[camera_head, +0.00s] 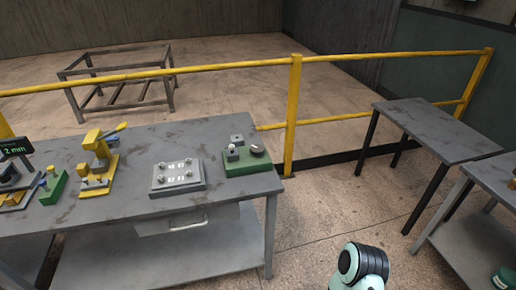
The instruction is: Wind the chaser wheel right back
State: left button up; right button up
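A green block (256,164) sits at the right end of the long grey workbench. On it are a dark round wheel or knob (257,150), a small pale round part (232,150) and a grey block (237,139). I cannot tell for sure that the dark round part is the chaser wheel, or how far it is wound. Neither of my grippers is in view; a teal and black part of my own arm shows at the bottom.
The workbench (140,142) also holds a grey plate (190,187) with several knobs, a yellow press (98,165) and a green box (54,188). A yellow railing (295,95) runs behind. A bare grey table (445,135) stands right, with open floor between.

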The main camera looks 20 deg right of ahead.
aim_at(256, 149)
jog(key=l+u, duration=0.15)
jog(key=u, duration=0.55)
jog(key=l+u, duration=0.4)
jog(key=k+l+u, duration=0.15)
jog(key=l+u, duration=0.25)
jog(key=l, duration=0.15)
jog(key=k+l, duration=0.1)
jog(key=l, duration=0.25)
jog(key=k+l+u, duration=0.15)
jog(key=l, duration=0.2)
jog(key=k+l, duration=0.1)
jog(key=l, duration=0.3)
jog(key=u, duration=0.05)
